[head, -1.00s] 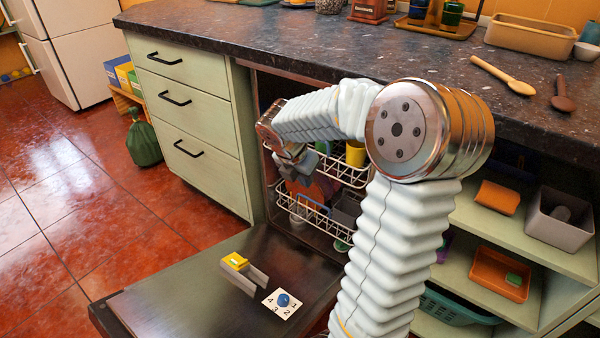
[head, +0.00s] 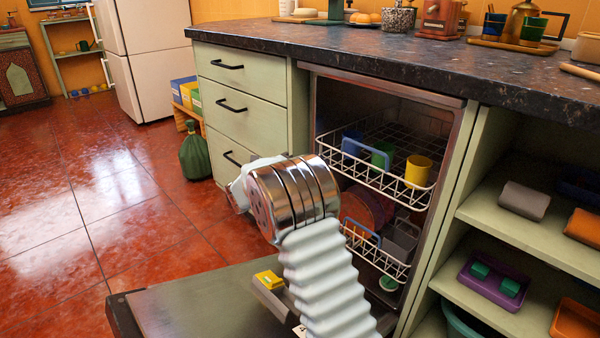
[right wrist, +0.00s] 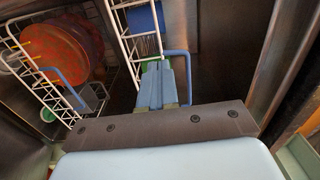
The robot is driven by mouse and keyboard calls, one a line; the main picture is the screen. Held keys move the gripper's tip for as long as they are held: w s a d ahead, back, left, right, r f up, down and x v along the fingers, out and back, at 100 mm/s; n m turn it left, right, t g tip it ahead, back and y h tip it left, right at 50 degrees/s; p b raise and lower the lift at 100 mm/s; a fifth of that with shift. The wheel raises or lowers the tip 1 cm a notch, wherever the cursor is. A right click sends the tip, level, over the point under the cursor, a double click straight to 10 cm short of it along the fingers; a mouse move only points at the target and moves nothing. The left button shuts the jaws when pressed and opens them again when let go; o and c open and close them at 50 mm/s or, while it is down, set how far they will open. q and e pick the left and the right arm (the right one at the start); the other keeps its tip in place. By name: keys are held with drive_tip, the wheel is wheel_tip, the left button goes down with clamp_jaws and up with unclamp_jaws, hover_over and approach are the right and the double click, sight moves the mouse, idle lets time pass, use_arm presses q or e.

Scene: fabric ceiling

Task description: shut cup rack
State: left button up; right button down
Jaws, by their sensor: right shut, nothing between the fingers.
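The cup rack is the white wire upper rack (head: 372,186) of the open dishwasher. It holds a blue cup (head: 351,140), a green cup (head: 383,154) and a yellow cup (head: 418,171), with a blue handle (head: 364,142) at its front. Its front looks close to the opening; exactly how far out it stands is hard to tell. In the right wrist view my right gripper (right wrist: 164,64) is shut and empty, beside the rack's blue handle (right wrist: 187,75); contact is unclear. My arm hides this gripper in the head view. My left gripper is not in view.
The dishwasher door (head: 185,308) lies open low in front, with a yellow-topped block (head: 268,279) on it. The lower rack (head: 385,263) holds orange plates and a grey holder. Drawers (head: 238,85) stand left, shelves (head: 520,235) right, and the dark counter (head: 400,50) lies above.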

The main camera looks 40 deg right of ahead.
sight(336, 150)
drive_tip(key=d, duration=0.2)
drive_tip(key=d+b, duration=0.1)
drive_tip(key=d, duration=0.5)
drive_tip(key=shift+w, duration=0.3)
drive_tip(key=d+p, duration=0.1)
drive_tip(key=p, duration=0.1)
drive_tip(key=d+p, duration=0.3)
drive_tip(key=p, duration=0.1)
drive_tip(key=shift+w+d+r, duration=0.15)
drive_tip(key=shift+d+r, duration=0.05)
drive_tip(key=shift+r, duration=0.15)
drive_tip(key=shift+d+f+p, duration=0.1)
drive_tip(key=shift+d+p, duration=0.15)
drive_tip(key=shift+p, duration=0.1)
drive_tip(key=shift+d, duration=0.2)
